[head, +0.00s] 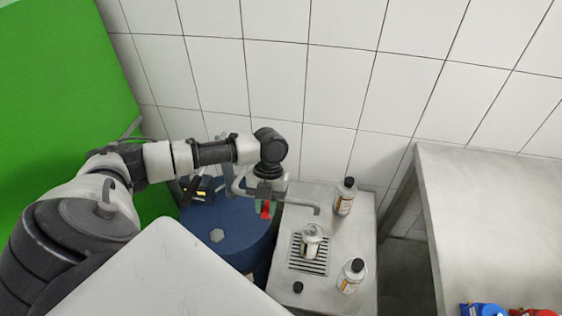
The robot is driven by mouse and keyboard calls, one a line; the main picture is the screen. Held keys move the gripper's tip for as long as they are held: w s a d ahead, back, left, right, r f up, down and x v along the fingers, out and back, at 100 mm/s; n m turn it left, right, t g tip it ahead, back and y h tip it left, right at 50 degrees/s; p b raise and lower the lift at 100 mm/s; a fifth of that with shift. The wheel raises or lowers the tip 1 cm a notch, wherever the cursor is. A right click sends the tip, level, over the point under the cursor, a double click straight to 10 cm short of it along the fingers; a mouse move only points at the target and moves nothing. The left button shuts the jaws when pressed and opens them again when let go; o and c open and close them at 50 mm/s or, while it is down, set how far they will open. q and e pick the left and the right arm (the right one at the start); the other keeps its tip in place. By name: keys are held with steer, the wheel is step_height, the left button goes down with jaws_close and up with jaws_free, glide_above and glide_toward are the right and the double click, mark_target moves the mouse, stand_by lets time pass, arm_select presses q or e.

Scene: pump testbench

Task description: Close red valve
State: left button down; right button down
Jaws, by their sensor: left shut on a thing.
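The red valve (266,209) shows as a small red handle on the grey pipework above the blue drum, next to the testbench. My left arm reaches in from the left, and my left gripper (266,193) points down and is shut on the red valve's handle. The gripper and wrist hide the upper part of the valve and some of the pipe. A grey spout (302,206) runs right from the valve area over the bench. My right gripper is not in view.
A blue drum (225,235) stands left of the metal bench (335,225). A metal table (490,220) stands at right.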

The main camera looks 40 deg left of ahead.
arm_select(q)
steer(key=shift+a+r, duration=0.1)
stand_by(0.4)
steer(key=c, duration=1)
jaws_free()
steer(key=shift+c, duration=0.2)
steer(key=b+v, duration=0.2)
steer(key=v, duration=0.8)
steer(key=shift+r+b, duration=0.35)
steer(key=shift+b, duration=0.05)
steer(key=shift+w, duration=0.1)
